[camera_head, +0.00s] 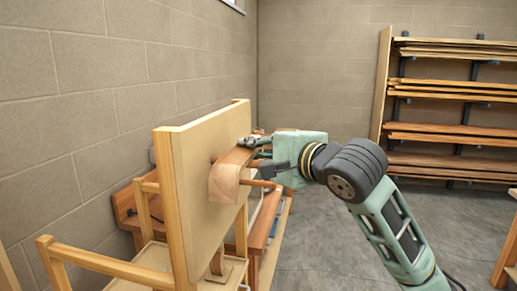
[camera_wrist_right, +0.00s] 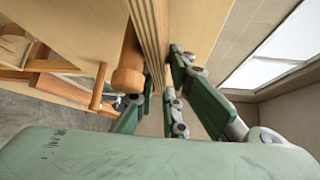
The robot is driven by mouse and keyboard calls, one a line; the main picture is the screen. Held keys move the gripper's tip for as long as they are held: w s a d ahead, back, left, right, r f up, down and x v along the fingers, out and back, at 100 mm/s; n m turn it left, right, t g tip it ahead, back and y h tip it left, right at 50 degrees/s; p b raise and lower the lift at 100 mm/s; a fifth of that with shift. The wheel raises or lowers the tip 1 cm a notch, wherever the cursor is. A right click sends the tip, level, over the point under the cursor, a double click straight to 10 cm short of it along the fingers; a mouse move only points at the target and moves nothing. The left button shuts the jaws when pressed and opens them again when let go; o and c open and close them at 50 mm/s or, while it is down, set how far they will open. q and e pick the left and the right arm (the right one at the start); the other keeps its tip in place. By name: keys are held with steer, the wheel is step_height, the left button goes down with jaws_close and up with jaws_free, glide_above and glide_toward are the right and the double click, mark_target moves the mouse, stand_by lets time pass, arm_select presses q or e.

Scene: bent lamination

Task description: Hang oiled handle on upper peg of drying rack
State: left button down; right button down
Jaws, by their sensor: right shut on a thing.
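The drying rack is an upright tan panel (camera_head: 205,140) in a wooden frame. The handle (camera_head: 222,184) is a curved strip of laminated wood in front of this panel. My right gripper (camera_head: 262,158) is shut on the handle from the right. In the right wrist view the handle's layered edge (camera_wrist_right: 152,30) runs between my fingers (camera_wrist_right: 150,100). A round peg (camera_head: 260,183) sticks out below the handle's top; a peg end (camera_wrist_right: 128,80) shows beside the strip in the wrist view. I cannot tell whether the handle rests on a peg. My left gripper is out of view.
A wooden bench (camera_head: 128,203) stands behind the rack, along the block wall (camera_head: 90,90). A wooden frame (camera_head: 100,262) is at the lower left. A lumber shelf (camera_head: 450,130) stands at the back right. The grey floor (camera_head: 320,255) is clear in the middle.

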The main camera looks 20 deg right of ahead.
steer(key=c, duration=1.7)
jaws_free()
steer(key=o, duration=0.6)
steer(key=shift+s, duration=0.15)
steer(key=shift+p+v, duration=0.3)
steer(key=shift+v, duration=3.15)
steer(key=shift+s+d+r+b, duration=0.15)
steer(key=shift+s+d+b, duration=0.25)
steer(key=shift+s+d, duration=1.05)
steer(key=shift+s+d+r+b, duration=0.1)
steer(key=shift+s+d+b, duration=0.3)
steer(key=shift+s+d, duration=1)
steer(key=shift+s+d+r+b, duration=0.15)
steer(key=shift+s+d+b, duration=0.25)
steer(key=shift+s+d, duration=1.05)
